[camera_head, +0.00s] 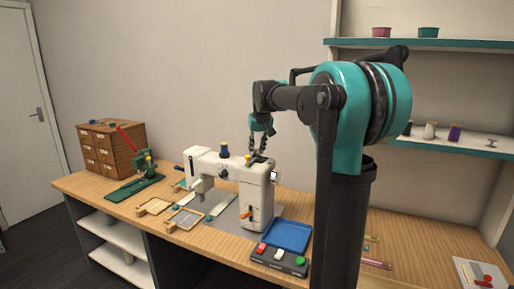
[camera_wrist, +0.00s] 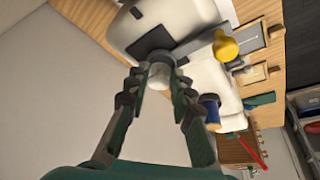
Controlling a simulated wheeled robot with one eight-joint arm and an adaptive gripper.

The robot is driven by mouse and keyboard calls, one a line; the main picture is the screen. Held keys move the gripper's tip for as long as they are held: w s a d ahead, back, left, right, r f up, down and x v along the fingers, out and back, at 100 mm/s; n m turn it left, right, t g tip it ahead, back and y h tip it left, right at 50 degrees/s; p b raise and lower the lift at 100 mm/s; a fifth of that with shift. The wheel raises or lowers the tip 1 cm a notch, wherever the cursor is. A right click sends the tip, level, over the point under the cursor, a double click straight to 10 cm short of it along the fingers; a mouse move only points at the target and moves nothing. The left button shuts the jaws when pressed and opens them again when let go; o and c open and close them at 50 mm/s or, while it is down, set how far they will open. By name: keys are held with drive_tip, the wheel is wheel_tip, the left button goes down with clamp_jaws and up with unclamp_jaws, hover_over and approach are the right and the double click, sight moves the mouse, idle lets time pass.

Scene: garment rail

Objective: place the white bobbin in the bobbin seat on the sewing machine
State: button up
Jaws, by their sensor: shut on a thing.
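The white sewing machine (camera_head: 258,205) stands on the wooden table; its top fills the upper middle of the wrist view (camera_wrist: 125,28). My gripper (camera_head: 257,150) is over the right end of the machine's top. In the wrist view my gripper (camera_wrist: 158,82) is shut on the small white bobbin (camera_wrist: 158,74), which shows between the fingertips. In the head view the fingers hide the bobbin.
A yellow knob (camera_wrist: 226,46) and a blue thread spool (camera_wrist: 210,108) stand up from the machine near my fingers. A blue tray (camera_head: 288,236) and a button box (camera_head: 279,260) sit right of the machine. Wooden trays and a drawer cabinet (camera_head: 112,147) are to the left.

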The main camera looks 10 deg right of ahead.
drive_tip(key=shift+f, duration=0.25)
drive_tip(key=o, duration=0.7)
drive_tip(key=shift+r, duration=0.5)
drive_tip(key=v, duration=1.2)
drive_tip(key=shift+r, duration=0.2)
